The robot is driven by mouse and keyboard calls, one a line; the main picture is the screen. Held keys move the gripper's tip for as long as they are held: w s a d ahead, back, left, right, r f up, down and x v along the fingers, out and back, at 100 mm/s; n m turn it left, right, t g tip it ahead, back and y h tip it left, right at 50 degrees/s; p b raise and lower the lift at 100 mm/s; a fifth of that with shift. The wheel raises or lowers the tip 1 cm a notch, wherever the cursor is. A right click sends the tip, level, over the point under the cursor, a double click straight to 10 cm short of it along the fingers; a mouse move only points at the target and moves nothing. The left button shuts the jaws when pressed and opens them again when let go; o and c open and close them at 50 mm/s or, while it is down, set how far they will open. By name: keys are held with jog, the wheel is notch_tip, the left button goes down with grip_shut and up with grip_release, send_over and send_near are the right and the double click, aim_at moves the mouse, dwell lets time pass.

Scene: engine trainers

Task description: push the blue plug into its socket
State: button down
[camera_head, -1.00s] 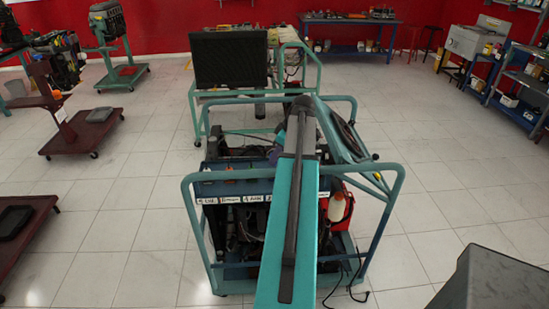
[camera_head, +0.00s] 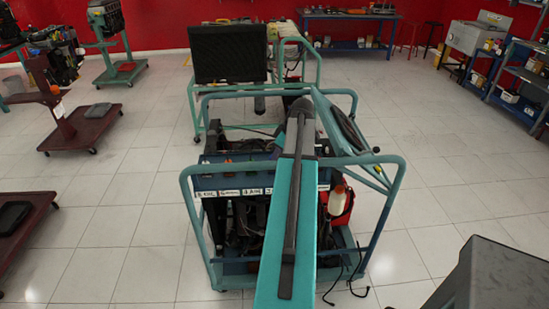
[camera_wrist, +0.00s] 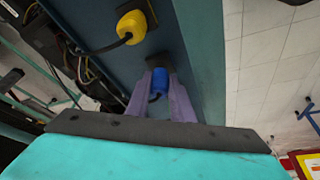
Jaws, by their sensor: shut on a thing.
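In the wrist view the blue plug (camera_wrist: 158,83) sits between the two purple fingers of my gripper (camera_wrist: 160,75), which is shut on it. A dark cable runs from the plug's near end. The plug's far end points at a dark fitting (camera_wrist: 158,60) on the blue-grey panel (camera_wrist: 182,45), which appears to be the socket. Whether the plug is inside it or just in front cannot be told. In the head view my arm hides the gripper, plug and socket.
A yellow plug (camera_wrist: 131,27) with a cable sits on the same panel, close to the upper left of my gripper. Wires and dark parts (camera_wrist: 62,48) lie left of the panel. The teal-framed trainer (camera_head: 200,172) stands in front of me, with open floor at both sides.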

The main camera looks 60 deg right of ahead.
jog(key=shift+f, duration=0.55)
jog(key=shift+f+b, duration=0.3)
jog(key=shift+b, duration=0.25)
dwell(2.1)
jog(key=c, duration=1.5)
grip_release()
jog(key=shift+o, duration=0.2)
jog(key=shift+w+r, duration=0.1)
jog(key=shift+r, duration=0.05)
jog(key=shift+r+p, duration=1.75)
jog(key=shift+r, duration=1.6)
